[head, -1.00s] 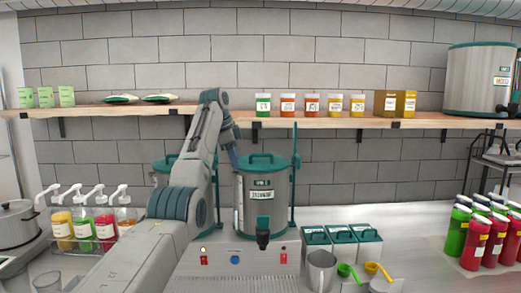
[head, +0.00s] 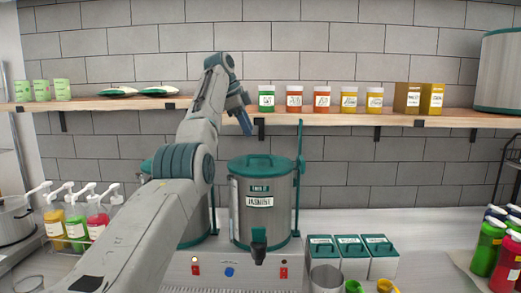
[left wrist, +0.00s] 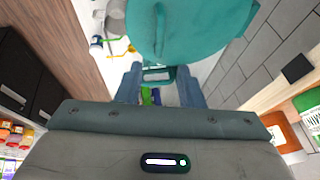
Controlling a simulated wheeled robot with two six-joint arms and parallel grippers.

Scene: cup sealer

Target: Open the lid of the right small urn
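The right small urn (head: 262,217) is a grey cylinder with a label and a black tap, in the middle of the head view. Its teal lid (head: 262,163) with an arched handle lies flat and closed on top. My left gripper (head: 242,118) is above and slightly left of the lid, apart from it, with its fingers pointing down. In the left wrist view the two blue fingers (left wrist: 160,88) are spread, with nothing clearly held. A big teal disc (left wrist: 205,28), apparently the lid, shows beyond them. My right gripper is not in view.
A second urn (head: 196,226) is partly hidden behind my left arm. A shelf (head: 330,119) with jars runs behind. Teal-lidded containers (head: 366,262) stand right of the urn, a metal cup (head: 325,280) in front of them. Bottles (head: 490,245) stand far right.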

